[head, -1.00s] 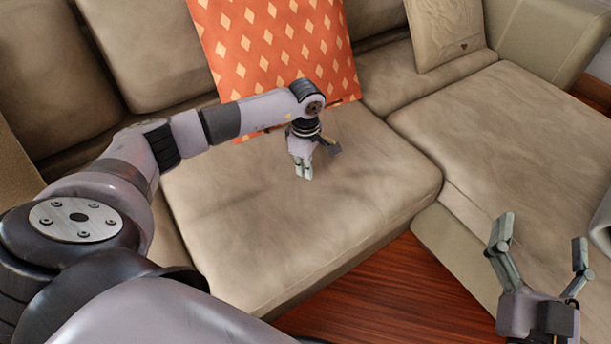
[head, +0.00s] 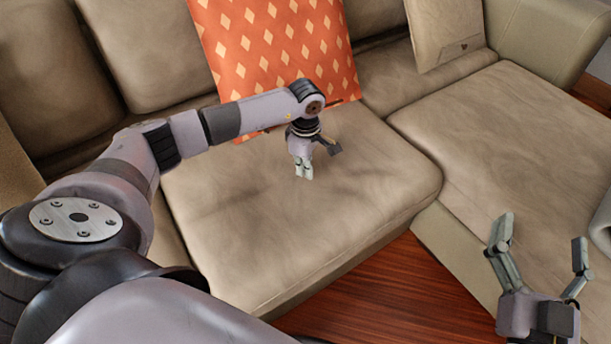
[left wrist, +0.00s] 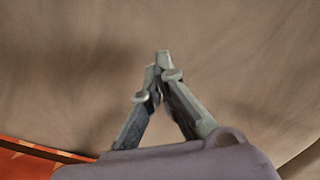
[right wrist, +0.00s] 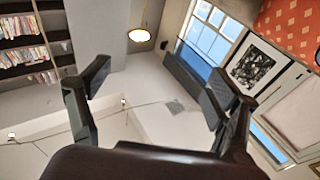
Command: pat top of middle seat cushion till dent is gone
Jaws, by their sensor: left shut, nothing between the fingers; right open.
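The middle seat cushion (head: 330,220) is a beige-brown pad in the centre of the sofa in the head view. Faint dark creases or shading cross its top around and left of the gripper. My left gripper (head: 304,176) is shut and empty, fingers pointing down at the cushion's top; whether the tips touch it I cannot tell. In the left wrist view the shut fingers (left wrist: 157,72) show against the cushion surface (left wrist: 230,50). My right gripper (head: 540,240) is open and empty at the lower right of the head view, in front of the right seat.
An orange pillow with pale diamonds (head: 275,50) leans on the backrest behind my left gripper. A beige pillow (head: 445,30) stands at the back right. The right seat (head: 520,130) extends forward beside the middle cushion. Reddish wood floor (head: 385,285) shows in front.

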